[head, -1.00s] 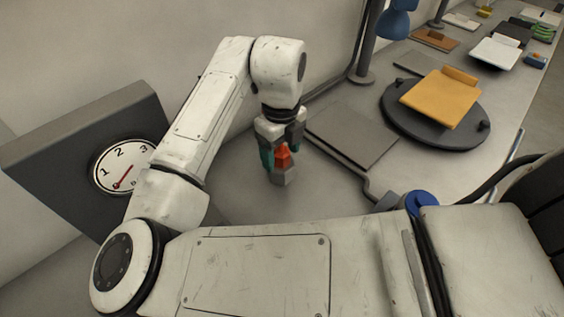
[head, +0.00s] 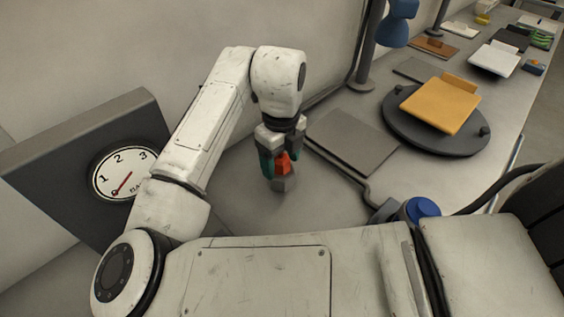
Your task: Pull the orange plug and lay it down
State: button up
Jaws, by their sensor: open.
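The orange plug (head: 283,164) sits upright in a small grey socket block (head: 284,183) on the bench, in the middle of the head view. My gripper (head: 281,165) points down over it and is open. Its teal-padded fingers stand on either side of the plug. The upper part of the plug is partly hidden by the fingers, and I cannot tell whether they touch it.
A dark box with a dial (head: 122,172) stands at the left. A grey flat plate (head: 352,142) lies right of my gripper, with a cable along it. A dark round turntable (head: 408,125) carries a yellow piece (head: 440,104). A blue knob (head: 422,208) is nearer.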

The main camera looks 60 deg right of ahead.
aim_at(281, 157)
jog(key=shift+c, duration=0.5)
grip_shut()
jog(key=shift+r, duration=0.1)
jog(key=shift+r+p, duration=2.3)
jog(key=shift+r, duration=0.65)
